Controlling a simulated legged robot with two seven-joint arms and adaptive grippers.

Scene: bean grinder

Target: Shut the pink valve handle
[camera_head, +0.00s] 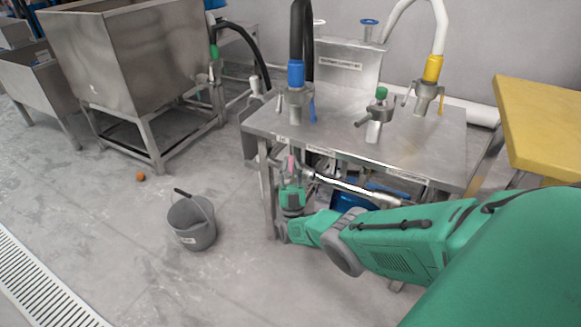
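The pink valve handle (291,164) shows as a small pink piece below the front left edge of the steel table (340,133). My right gripper (292,172) is at the handle, with its fingers pointing up around or beside it. The fingers are small and partly merge with the metal parts behind, so I cannot tell whether they are open or closed on the handle. The valve body is mostly hidden by the gripper. My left gripper is not in view.
A steel pipe (352,187) runs to the right below the tabletop, close to my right arm. A grey bucket (192,224) stands on the floor to the left. A large steel hopper (140,60) is at the back left, and a yellow table (545,125) at the right. Floor in front is clear.

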